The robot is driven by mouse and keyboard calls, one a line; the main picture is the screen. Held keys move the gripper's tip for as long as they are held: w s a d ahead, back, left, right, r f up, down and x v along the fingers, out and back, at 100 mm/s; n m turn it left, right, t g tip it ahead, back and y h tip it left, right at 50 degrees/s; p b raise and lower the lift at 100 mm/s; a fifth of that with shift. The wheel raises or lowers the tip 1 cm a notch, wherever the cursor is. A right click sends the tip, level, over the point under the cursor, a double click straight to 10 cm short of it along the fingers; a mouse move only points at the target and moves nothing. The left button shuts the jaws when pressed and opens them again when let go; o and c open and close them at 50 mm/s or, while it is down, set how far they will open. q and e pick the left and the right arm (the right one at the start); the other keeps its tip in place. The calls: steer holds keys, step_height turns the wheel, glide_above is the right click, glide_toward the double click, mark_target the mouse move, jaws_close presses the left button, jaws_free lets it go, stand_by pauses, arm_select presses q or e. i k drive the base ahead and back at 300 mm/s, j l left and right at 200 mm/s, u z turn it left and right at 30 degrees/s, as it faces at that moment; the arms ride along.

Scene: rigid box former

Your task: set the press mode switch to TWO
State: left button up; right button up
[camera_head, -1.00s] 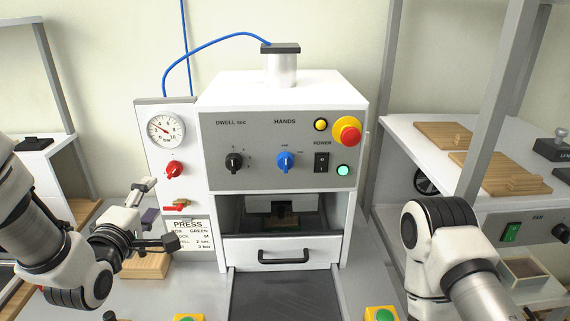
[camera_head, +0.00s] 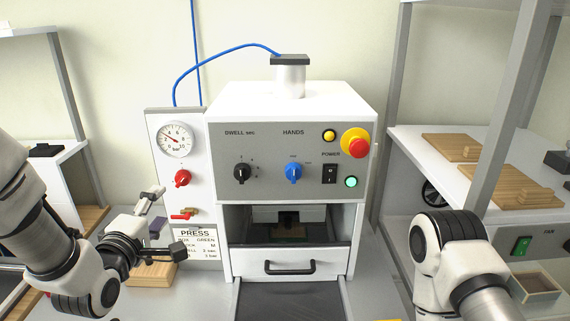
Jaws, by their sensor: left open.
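The press (camera_head: 291,112) stands in the middle with a grey control panel. The blue HANDS knob (camera_head: 293,173) sits under the word HANDS, with small labels above it and to its right. Its white pointer line looks roughly upright; the small labels are too blurred to read. The black DWELL knob (camera_head: 242,173) is left of it. My left gripper (camera_head: 168,222) is open and empty, in front of the lower left of the press, below and left of the blue knob and apart from it. My right arm shows at the lower right; its gripper is out of view.
A gauge (camera_head: 175,139), a red knob (camera_head: 182,178) and a red-handled valve (camera_head: 184,214) are on the left side panel. A red emergency stop (camera_head: 355,147), a black power switch (camera_head: 329,174) and a green lamp (camera_head: 351,182) are right of the blue knob. A drawer (camera_head: 292,263) is below.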

mark_target(293, 170)
steer(key=k+l, duration=0.1)
steer(key=l, duration=0.55)
steer(key=k+l, duration=0.1)
steer(key=l, duration=0.55)
